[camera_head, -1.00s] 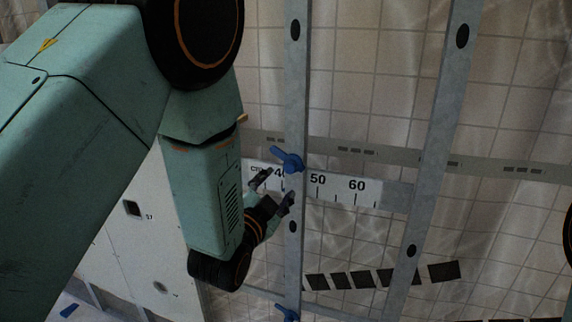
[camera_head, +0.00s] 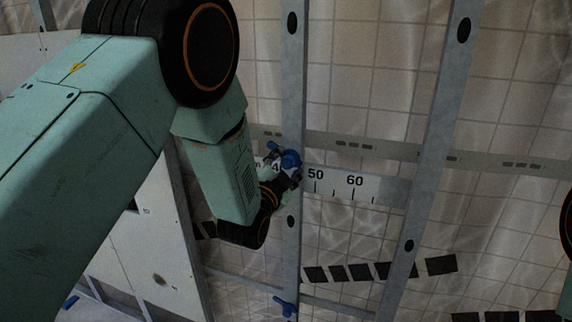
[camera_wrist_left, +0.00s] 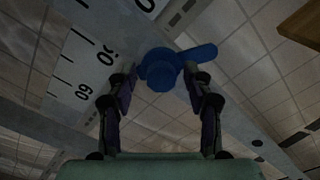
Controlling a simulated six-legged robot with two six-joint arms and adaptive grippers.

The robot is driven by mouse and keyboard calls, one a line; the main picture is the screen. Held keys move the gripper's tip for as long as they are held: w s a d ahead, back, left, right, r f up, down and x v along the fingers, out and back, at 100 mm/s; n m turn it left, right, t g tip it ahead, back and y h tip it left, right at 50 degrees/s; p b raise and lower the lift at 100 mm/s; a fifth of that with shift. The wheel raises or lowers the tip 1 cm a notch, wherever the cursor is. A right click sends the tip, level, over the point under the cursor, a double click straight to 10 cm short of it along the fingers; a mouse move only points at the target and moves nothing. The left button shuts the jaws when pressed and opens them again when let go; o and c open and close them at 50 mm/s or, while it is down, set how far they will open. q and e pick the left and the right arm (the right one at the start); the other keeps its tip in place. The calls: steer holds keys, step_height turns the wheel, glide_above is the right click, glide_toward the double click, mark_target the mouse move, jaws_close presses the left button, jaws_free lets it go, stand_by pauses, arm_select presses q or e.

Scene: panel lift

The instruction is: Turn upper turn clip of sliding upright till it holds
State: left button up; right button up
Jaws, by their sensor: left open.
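The upper turn clip (camera_head: 291,158) is blue and sits on the sliding upright (camera_head: 293,75), a grey metal bar, where it crosses the scale rail. In the left wrist view the clip (camera_wrist_left: 162,74) shows a round knob and a wing pointing to the right. My left gripper (camera_head: 283,168) is open at the clip. In the left wrist view its two dark fingers (camera_wrist_left: 160,80) stand on either side of the knob, the right one close to the wing's base. I cannot tell whether they touch it. My right gripper is not in view.
A lower blue clip (camera_head: 285,306) sits further down the same upright. The scale rail (camera_head: 335,185) runs behind it, with 50 and 60 readable. A second upright (camera_head: 436,130) stands to the right. A tiled wall (camera_head: 365,75) fills the background.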

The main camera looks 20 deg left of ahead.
arm_select(q)
steer(key=shift+d, duration=0.15)
steer(key=shift+s+a+r, duration=0.2)
steer(key=shift+s+a, duration=0.05)
steer(key=shift+s, duration=0.1)
steer(key=c, duration=0.4)
steer(key=shift+w+f, duration=0.1)
steer(key=shift+w, duration=0.05)
steer(key=c, duration=0.3)
steer(key=shift+d, duration=0.15)
jaws_close()
